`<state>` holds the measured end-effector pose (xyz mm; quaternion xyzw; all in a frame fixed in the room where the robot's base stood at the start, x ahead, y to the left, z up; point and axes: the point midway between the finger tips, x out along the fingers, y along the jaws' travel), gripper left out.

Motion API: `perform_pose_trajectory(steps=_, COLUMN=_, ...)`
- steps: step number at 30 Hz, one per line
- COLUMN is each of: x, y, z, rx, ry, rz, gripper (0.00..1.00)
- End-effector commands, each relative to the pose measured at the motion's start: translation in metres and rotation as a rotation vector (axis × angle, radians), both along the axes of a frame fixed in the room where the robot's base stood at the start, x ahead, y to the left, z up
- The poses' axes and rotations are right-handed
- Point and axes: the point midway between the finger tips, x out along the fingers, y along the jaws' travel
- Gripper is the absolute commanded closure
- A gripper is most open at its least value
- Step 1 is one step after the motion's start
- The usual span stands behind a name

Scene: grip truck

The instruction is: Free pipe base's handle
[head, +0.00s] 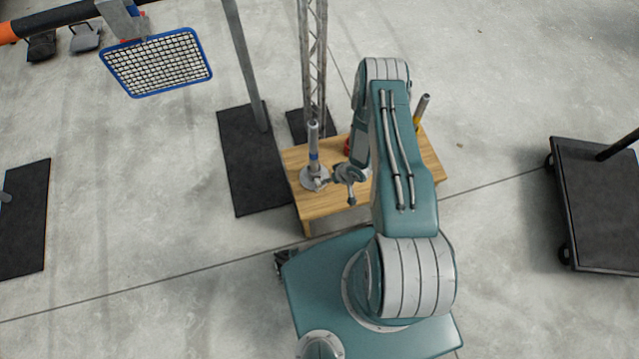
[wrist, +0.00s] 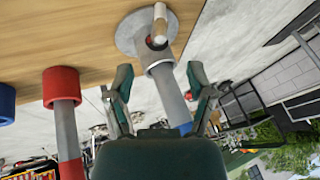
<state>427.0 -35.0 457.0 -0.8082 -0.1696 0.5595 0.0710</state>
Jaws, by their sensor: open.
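The pipe base (head: 308,181) is a round grey metal plate on the left side of the wooden table. An upright grey pipe (head: 314,140) with a blue band stands in it. In the wrist view the base (wrist: 128,40) appears at the top. Its handle (wrist: 160,22), a short peg with a pale tan end, sticks out from the base's collar. My gripper (head: 338,182) is just right of the base. In the wrist view my gripper (wrist: 160,76) is open, with its fingers apart on either side of the pipe as seen from there. No contact with the handle shows.
The wooden table (head: 335,205) also carries a red piece (head: 347,147) and a yellow-banded pipe (head: 420,112), partly behind my arm. A lattice truss (head: 313,60) and a pole (head: 245,60) stand behind and left. A black cart (head: 600,200) is at right.

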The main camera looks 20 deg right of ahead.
Motion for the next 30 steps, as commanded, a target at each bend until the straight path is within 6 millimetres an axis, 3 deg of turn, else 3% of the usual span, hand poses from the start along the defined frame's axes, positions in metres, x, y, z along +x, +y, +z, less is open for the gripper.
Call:
perform_pose_trajectory(steps=9, x=0.017, y=0.019, z=-0.051, rx=0.001, ry=0.0, rz=0.003, gripper=0.31)
perform_pose_trajectory(steps=15, x=0.026, y=0.029, z=-0.075, rx=0.0, ry=0.001, rz=0.002, gripper=0.31)
perform_pose_trajectory(steps=28, x=0.03, y=0.033, z=-0.085, rx=0.0, ry=0.001, rz=0.0, gripper=0.31)
perform_pose_trajectory(steps=29, x=0.03, y=0.033, z=-0.085, rx=0.0, ry=0.001, rz=0.0, gripper=0.36)
perform_pose_trajectory(steps=30, x=0.03, y=0.033, z=-0.085, rx=0.0, ry=0.001, rz=0.0, gripper=0.53)
